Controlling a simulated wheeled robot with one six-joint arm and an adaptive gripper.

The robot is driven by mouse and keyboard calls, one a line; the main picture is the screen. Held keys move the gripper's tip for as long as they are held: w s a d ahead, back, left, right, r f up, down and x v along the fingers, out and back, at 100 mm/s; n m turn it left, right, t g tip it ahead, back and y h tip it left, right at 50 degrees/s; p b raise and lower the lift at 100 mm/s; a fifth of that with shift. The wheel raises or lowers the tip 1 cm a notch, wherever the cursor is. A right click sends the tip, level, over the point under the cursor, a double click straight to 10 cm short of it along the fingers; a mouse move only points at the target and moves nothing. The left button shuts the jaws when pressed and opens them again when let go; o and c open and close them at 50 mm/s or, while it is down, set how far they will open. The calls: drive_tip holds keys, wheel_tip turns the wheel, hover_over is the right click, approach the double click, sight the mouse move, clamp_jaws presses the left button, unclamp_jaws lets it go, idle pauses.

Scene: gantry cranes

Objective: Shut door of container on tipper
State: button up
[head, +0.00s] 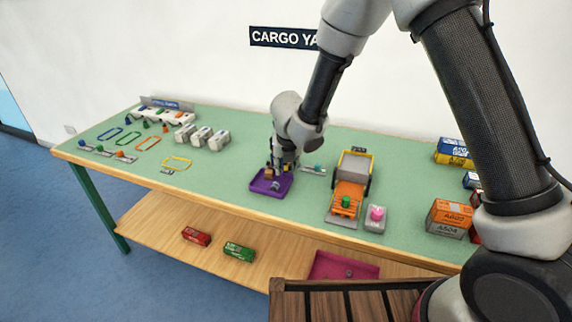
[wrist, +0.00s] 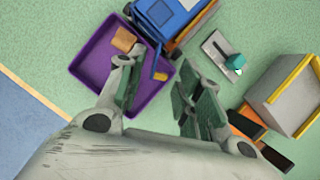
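A blue container (wrist: 163,14) sits on an orange-and-dark vehicle, seemingly the tipper (wrist: 196,24), at the top of the wrist view. A thin bar, possibly the door (wrist: 152,45), reaches from the container's end over the purple tray (wrist: 88,72). A tan block (wrist: 124,39) lies in the tray. My gripper (wrist: 155,78) is open, fingers apart, above the tray and just below the container's end in the picture. Nothing shows held between the fingers. In the head view my gripper (head: 281,168) is over the purple tray (head: 265,188) and hides most of the container and vehicle.
Right of the gripper stand a small plate with a teal knob (wrist: 235,62) and a grey bin with a yellow rim (wrist: 290,92). White blocks (head: 201,136) stand left. Green tabletop is free left of the tray.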

clamp_jaws()
drive_tip(key=shift+a+m, duration=0.15)
drive_tip(key=shift+m, duration=0.15)
drive_tip(key=m, duration=0.1)
drive_tip(key=a+m+h, duration=0.1)
drive_tip(key=m, duration=0.1)
drive_tip(key=m+h, duration=0.1)
drive_tip(key=shift+s+a, duration=0.1)
drive_tip(key=shift+a, duration=0.2)
drive_tip(key=m, duration=0.2)
drive_tip(key=a+m+g+h, duration=0.1)
drive_tip(key=m, duration=0.2)
drive_tip(key=shift+w+a+m+h, duration=0.3)
drive_tip(key=shift+m+h, duration=0.1)
drive_tip(key=shift+g, duration=0.3)
